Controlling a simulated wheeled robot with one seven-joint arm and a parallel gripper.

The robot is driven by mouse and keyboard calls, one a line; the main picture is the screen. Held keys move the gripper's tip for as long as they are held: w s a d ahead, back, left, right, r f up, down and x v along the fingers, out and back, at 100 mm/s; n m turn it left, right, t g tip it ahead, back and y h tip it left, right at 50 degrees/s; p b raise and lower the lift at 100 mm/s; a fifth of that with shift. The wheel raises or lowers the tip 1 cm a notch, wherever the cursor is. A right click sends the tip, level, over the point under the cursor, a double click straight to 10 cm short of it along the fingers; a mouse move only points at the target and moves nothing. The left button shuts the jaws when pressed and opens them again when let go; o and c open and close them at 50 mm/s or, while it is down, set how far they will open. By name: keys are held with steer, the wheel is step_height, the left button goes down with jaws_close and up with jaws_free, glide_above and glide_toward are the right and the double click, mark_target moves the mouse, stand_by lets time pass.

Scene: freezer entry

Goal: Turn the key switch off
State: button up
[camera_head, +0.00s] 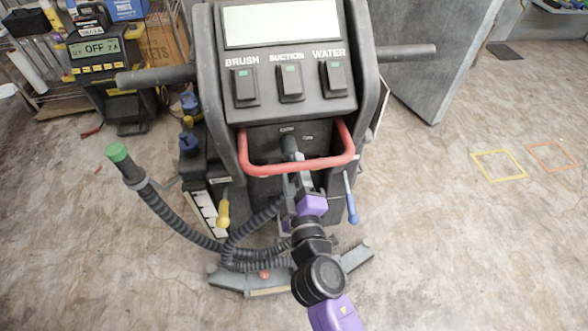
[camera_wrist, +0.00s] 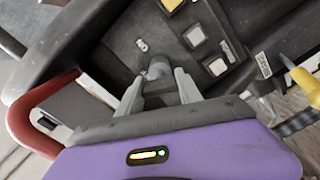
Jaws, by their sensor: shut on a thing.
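The key switch (camera_head: 289,143) is a dark knob on the lower black panel of the floor-cleaning machine (camera_head: 290,90), behind the red bar handle (camera_head: 262,168). Small labels beside it are too blurred to read. My gripper (camera_head: 291,156) reaches in at the red handle and is shut on the key switch. In the wrist view the two grey fingers of my gripper (camera_wrist: 159,82) stand on either side of the grey key switch (camera_wrist: 157,68). The fingers partly hide it, and I cannot tell its turned position for sure.
BRUSH, SUCTION and WATER rocker switches (camera_head: 290,82) with green marks sit above, under a blank screen (camera_head: 282,24). A yellow-handled tool (camera_head: 222,210) and a blue-handled one (camera_head: 351,208) hang below. A charger reading OFF (camera_head: 98,48) stands left.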

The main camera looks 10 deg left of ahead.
steer(key=n+p, duration=0.1)
steer(key=n, duration=0.4)
steer(key=shift+f+n, duration=0.1)
steer(key=shift+n, duration=0.3)
stand_by(0.4)
steer(key=o, duration=1.4)
steer(key=v, duration=0.7)
steer(key=shift+s+d, duration=0.15)
steer(key=shift+s, duration=0.25)
